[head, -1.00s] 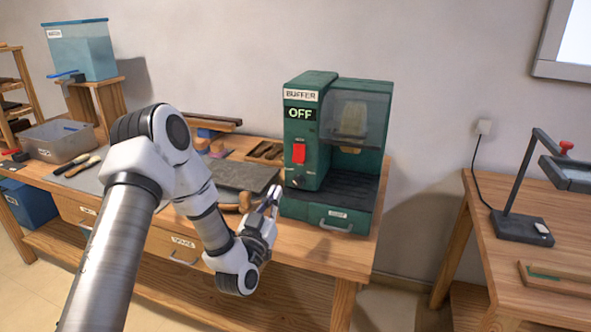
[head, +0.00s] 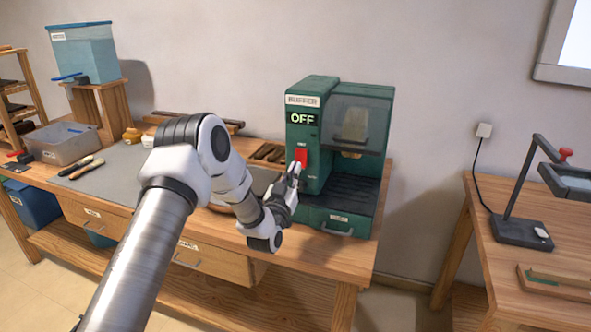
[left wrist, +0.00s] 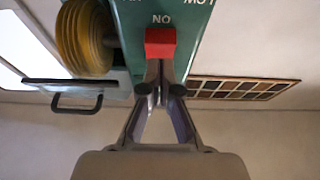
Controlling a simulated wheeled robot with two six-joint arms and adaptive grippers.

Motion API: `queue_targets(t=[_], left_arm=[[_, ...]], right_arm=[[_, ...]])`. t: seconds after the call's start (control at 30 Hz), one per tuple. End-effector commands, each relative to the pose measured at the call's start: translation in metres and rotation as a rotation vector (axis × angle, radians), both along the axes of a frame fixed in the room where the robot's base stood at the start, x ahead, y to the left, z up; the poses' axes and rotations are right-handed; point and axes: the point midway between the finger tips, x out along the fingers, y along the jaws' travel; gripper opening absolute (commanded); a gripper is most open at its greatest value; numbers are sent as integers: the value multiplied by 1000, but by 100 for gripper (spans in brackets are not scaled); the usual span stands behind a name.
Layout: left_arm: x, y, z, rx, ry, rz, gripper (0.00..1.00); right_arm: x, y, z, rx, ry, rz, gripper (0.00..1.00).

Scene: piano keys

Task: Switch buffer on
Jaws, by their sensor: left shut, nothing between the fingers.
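The green buffer machine (head: 312,180) stands on the wooden workbench, and its display (head: 302,119) reads OFF. Its red switch (head: 300,156) is on the front face, below the display. My left gripper (head: 294,172) is shut and empty, with its fingertips at the lower part of the switch. In the left wrist view, the closed fingertips (left wrist: 159,68) overlap the edge of the red switch (left wrist: 160,43), beside the letters "NO", seen upside down. I cannot tell if they press on it. The right gripper is not in view.
A yellow buffing wheel (left wrist: 85,38) sits beside the switch in the left wrist view. A drawer handle (head: 337,230) sticks out at the machine's front. A grey bin (head: 62,143) and tools lie on the bench's left. A second table (head: 520,262) stands at right.

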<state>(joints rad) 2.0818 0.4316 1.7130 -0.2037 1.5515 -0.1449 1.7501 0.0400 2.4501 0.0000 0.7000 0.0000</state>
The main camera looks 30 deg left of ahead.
Motion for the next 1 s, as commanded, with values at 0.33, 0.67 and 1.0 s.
queue_targets(t=[0.33,0.67,1.0], left_arm=[[11,2,-5,0,0,0,0],[16,4,-21,15,-63,0,0],[18,4,-13,24,-99,0,0]], right_arm=[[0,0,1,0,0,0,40],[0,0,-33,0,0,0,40],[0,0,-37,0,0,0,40]])
